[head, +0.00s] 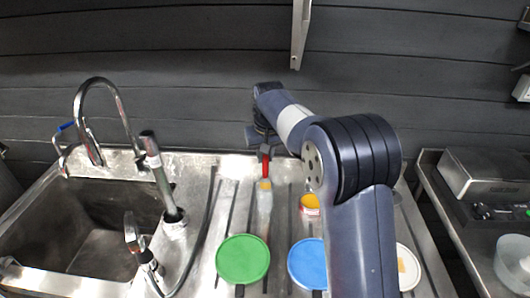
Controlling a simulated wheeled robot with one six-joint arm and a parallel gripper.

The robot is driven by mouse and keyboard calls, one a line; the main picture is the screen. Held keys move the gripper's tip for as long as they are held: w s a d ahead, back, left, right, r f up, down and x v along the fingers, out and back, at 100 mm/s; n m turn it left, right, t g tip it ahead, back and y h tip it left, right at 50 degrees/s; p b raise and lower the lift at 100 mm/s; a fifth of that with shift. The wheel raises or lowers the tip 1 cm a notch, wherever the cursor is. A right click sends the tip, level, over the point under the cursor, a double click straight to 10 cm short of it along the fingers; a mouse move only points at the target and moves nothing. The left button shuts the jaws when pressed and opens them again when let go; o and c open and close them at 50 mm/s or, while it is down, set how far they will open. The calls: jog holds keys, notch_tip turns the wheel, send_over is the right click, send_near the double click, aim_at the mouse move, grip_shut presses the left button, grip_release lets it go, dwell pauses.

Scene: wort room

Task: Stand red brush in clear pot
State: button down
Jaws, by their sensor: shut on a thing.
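My gripper (264,148) is above the back middle of the steel drainboard, seen from behind my arm. It is shut on the red brush (265,167), which hangs down below the jaws. Just below the red part are a yellow-orange piece and a pale, translucent upright shape (264,212). I cannot tell whether these belong to the brush or stand behind it. I cannot make out the clear pot for certain; a small greyish rim (397,198) shows at the right edge of my arm, which hides most of what lies there.
A green disc (243,259), a blue disc (307,262) and a partly hidden white round thing (408,268) lie in front. A red-rimmed yellow item (310,203) is beside my arm. The sink (100,222) with taps is left; a translucent bowl (514,262) is far right.

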aim_at(265, 168)
jog(key=shift+s+b+x, duration=0.2)
jog(key=shift+b+x, duration=0.2)
jog(key=shift+x, duration=0.45)
jog(key=shift+s+b+x, duration=0.15)
jog(key=shift+b+x, duration=0.3)
jog(key=shift+x, duration=0.4)
jog(key=shift+s+b+x, duration=0.2)
jog(key=shift+b+x, duration=0.2)
jog(key=shift+x, duration=0.45)
jog(key=shift+d+f, duration=0.1)
jog(key=shift+d, duration=0.05)
jog(key=c, duration=1.3)
grip_release()
jog(key=shift+o, duration=0.2)
jog(key=v, duration=1)
jog(key=shift+r, duration=0.4)
